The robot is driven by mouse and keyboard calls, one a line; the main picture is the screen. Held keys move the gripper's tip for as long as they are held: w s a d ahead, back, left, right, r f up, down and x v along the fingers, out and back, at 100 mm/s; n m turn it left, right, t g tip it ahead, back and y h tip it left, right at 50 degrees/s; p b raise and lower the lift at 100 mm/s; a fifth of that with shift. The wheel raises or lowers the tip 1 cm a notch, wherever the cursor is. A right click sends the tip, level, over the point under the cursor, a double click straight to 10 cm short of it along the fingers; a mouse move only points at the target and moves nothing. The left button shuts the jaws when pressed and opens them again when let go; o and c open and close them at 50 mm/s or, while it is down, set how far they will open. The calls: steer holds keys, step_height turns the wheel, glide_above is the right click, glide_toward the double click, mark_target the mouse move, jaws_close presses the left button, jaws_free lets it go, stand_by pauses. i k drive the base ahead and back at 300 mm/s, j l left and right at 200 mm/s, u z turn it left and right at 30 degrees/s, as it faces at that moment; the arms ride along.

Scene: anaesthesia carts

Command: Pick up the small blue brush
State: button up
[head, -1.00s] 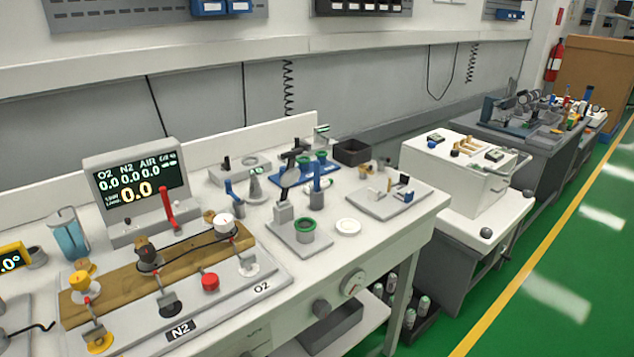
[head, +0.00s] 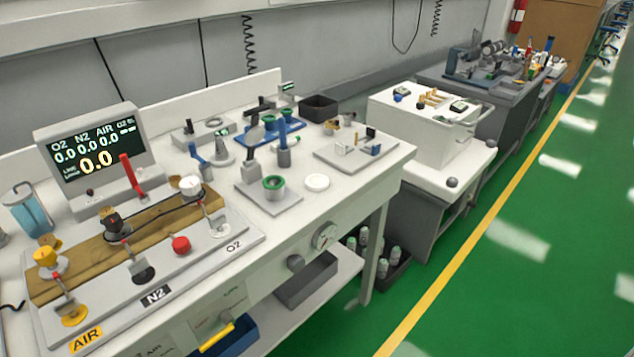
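No item is clearly recognisable as a brush at this size. A small blue upright item (head: 197,154) stands on the white cart top left of the middle, next to a grey cone-shaped piece (head: 223,150). A second, thicker blue upright piece (head: 283,137) rises from a grey cup (head: 284,156) on the same cart. I cannot tell which of them, if either, is the small blue brush. My gripper is not in view.
The white cart top (head: 335,190) is crowded: a gauge display (head: 97,148), a wooden manifold board (head: 170,213), a blue tray (head: 295,131) and a black bin (head: 319,107). Another white cart (head: 424,124) stands to the right. Green floor (head: 540,220) is open at right.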

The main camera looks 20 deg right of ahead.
mark_target(281, 120)
steer(key=i+l+u, duration=0.2)
steer(key=l, duration=0.65)
steer(key=i+l+u, duration=0.2)
steer(key=l, duration=0.7)
steer(key=l+u, duration=0.25)
steer(key=l, duration=0.6)
steer(key=i+l, duration=0.1)
steer(key=i, duration=0.35)
